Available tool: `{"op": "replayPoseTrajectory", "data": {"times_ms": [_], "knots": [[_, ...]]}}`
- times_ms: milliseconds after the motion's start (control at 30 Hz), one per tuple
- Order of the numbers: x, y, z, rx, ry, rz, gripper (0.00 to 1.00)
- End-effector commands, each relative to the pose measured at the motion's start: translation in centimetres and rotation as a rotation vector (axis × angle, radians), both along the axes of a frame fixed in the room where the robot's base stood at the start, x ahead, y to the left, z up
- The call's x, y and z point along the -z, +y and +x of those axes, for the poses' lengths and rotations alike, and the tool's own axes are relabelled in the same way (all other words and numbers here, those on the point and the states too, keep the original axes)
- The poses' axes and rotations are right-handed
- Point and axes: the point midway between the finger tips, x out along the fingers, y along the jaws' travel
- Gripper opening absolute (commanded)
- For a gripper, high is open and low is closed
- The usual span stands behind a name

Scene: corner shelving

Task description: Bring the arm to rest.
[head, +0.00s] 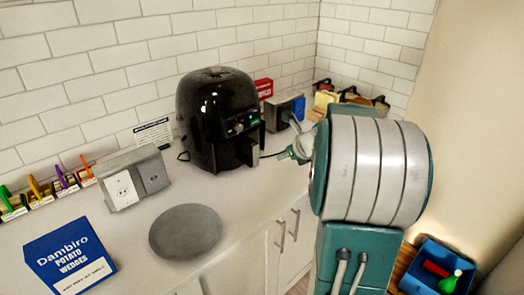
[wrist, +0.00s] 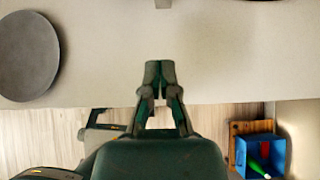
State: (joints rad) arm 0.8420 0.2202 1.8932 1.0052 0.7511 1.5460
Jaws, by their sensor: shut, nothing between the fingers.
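My gripper (wrist: 160,72) shows in the wrist view with its two fingertips together and nothing between them. It points over the front edge of the pale counter (wrist: 210,60). In the head view my arm, teal with grey bands, stands raised on the right and hides part of the counter and cabinet.
A black air fryer (head: 215,115), a grey outlet box (head: 133,180), a grey round plate (head: 185,231) and a blue potato wedges box (head: 70,255) stand on the counter (head: 225,195). A blue bin (head: 420,284) with red and green items sits low at the right.

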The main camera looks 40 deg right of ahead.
Motion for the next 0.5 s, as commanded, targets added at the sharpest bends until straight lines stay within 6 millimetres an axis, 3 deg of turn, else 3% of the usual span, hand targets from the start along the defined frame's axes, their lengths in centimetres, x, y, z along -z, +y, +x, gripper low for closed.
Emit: {"op": "replayPoseTrajectory", "data": {"times_ms": [167, 267, 367, 500], "knots": [[0.0, 0.0, -0.1, -0.001, 0.0, 0.001, 0.0], [-0.5, 1.2, 0.0, -0.052, 0.004, -0.036, 0.0], [-1.7, 5.2, -0.1, -0.227, 0.019, -0.161, 0.0], [-3.5, 13.1, -1.6, -0.613, 0.038, -0.443, 0.0]]}}
